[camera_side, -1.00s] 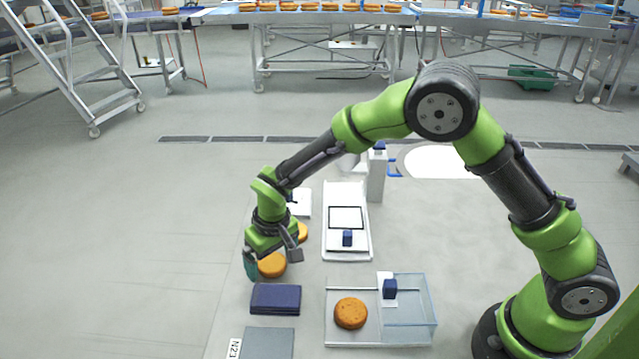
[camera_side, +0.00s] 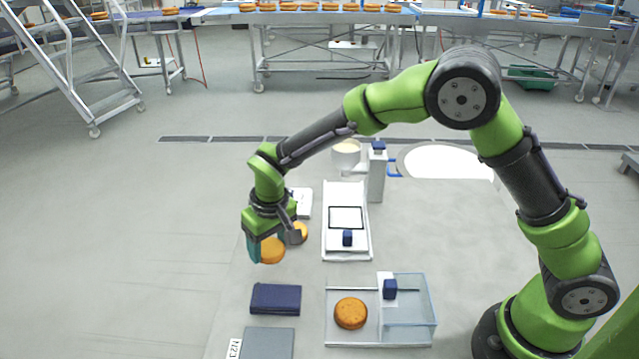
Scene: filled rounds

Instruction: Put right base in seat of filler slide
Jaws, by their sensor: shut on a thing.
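My gripper (camera_side: 273,246) is at the left of the work area, shut on a round orange-brown base (camera_side: 271,251) that it holds from its sides. A second orange-brown round (camera_side: 299,232) shows behind it, partly hidden by the gripper. The filler slide (camera_side: 347,250) is a long white tray right of my gripper. On it are a black-outlined square seat (camera_side: 346,217) and a dark blue block (camera_side: 347,238). The seat holds no round. Whether the held base touches the surface below is hard to tell.
A clear-walled tray (camera_side: 337,338) at the front holds another orange-brown round (camera_side: 350,313) and a blue-knobbed part (camera_side: 390,289). A dark blue folded pad (camera_side: 275,298) and grey plate (camera_side: 267,343) lie front left. A white post (camera_side: 376,178) stands behind the slide.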

